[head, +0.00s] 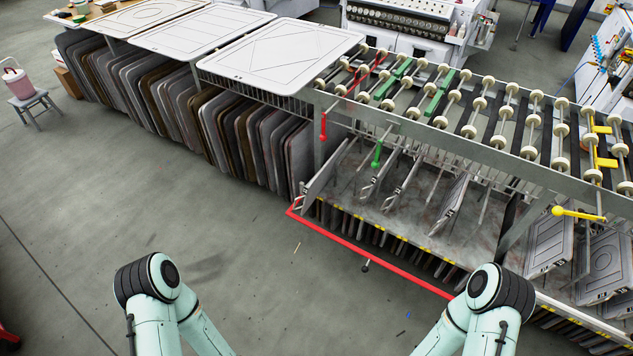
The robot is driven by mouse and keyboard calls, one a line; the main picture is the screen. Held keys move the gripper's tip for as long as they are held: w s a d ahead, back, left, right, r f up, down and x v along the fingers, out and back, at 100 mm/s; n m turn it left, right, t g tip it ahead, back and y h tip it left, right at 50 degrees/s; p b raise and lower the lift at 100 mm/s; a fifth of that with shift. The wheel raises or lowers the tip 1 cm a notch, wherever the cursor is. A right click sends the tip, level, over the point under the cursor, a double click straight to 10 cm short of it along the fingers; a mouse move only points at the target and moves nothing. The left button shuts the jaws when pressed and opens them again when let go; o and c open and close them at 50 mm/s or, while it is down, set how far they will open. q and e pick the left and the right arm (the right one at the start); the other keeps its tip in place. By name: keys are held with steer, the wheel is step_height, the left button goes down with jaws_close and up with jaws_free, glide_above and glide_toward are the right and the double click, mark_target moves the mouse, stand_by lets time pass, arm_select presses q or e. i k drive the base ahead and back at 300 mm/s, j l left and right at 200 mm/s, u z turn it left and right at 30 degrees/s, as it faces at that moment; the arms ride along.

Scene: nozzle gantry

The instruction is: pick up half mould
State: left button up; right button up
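I cannot tell for certain which thing is the half mould. Grey flat plates with cut-out handles stand tilted on the shelf under the roller conveyor, among them a plate (451,205) near the middle. A numbered plate (548,247) and a plate with a circle on its face (604,266) stand at the right. Large pale flat panels lie on the tables at the upper left, the nearest being a panel with a diamond line pattern (285,52). My two mint-green arms show at the bottom, well short of all these. Both grippers are out of view.
The roller conveyor (470,130) has red, green and yellow levers. A red rail (370,257) runs low along its front. Many upright panels (190,105) fill the racks under the tables. A stool (35,104) with a pink jug stands far left. The grey floor before me is mostly clear.

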mark_target(318, 183)
steer(key=i+l, duration=0.15)
steer(key=i, duration=0.45)
steer(key=i+z, duration=0.2)
steer(key=z, duration=0.15)
steer(key=i+z, duration=0.2)
steer(key=z, duration=0.15)
steer(key=i+j+z, duration=0.1)
steer(key=z, duration=0.2)
steer(key=i+j+z, duration=0.2)
steer(key=i+j, duration=0.15)
